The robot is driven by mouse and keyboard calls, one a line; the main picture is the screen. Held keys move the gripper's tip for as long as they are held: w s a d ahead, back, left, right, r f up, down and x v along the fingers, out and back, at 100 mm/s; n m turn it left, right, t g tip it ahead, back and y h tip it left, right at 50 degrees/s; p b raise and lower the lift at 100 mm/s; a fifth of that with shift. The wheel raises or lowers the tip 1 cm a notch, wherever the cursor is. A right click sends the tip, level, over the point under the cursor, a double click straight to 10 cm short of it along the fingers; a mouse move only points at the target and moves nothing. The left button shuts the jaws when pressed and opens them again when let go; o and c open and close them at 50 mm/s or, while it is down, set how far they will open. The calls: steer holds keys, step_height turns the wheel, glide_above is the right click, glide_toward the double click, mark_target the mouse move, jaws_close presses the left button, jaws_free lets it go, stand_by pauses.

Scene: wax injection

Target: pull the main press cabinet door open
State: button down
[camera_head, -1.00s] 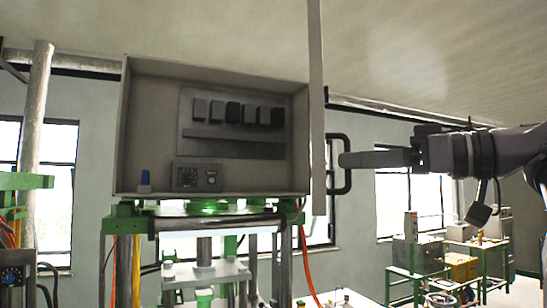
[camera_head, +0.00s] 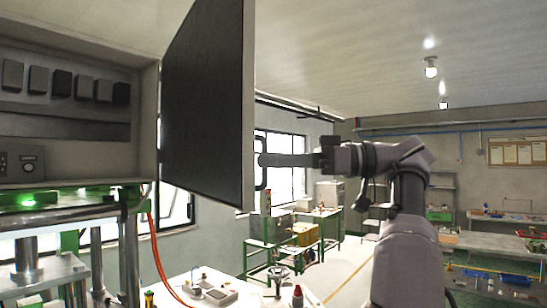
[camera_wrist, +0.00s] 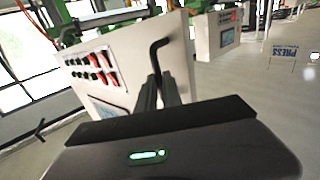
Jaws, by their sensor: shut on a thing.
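The press cabinet (camera_head: 68,120) stands open at the left of the head view. Its door (camera_head: 208,100) stands well out from the cabinet's right side, with its dark inner face visible. The door's black bar handle (camera_head: 262,178) shows past its right edge. My gripper (camera_head: 264,160) reaches the handle from the right and is shut on it. In the wrist view my two fingers (camera_wrist: 161,95) meet the bent black handle (camera_wrist: 156,58) on the door's pale outer face (camera_wrist: 125,62), which carries red and black switches and a small screen. The exact finger contact is partly hidden.
A pale workbench (camera_head: 235,290) with small items lies below the door. Green-framed tables with boxes (camera_head: 300,232) stand behind my arm. An orange hose (camera_head: 157,250) hangs beside the press frame. Open floor (camera_head: 345,270) shows to the right of the workbench.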

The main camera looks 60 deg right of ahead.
steer(key=shift+w+d+f, duration=0.1)
steer(key=shift+d+f, duration=0.05)
steer(key=c, duration=1.7)
jaws_free()
steer(key=shift+w, duration=0.2)
steer(key=shift+o, duration=0.9)
steer(key=shift+w+d+f, duration=0.15)
steer(key=shift+w+d, duration=0.1)
steer(key=shift+w, duration=0.3)
steer(key=shift+s+a, duration=0.15)
steer(key=shift+s, duration=0.05)
steer(key=p+v, duration=0.6)
steer(key=v, duration=0.6)
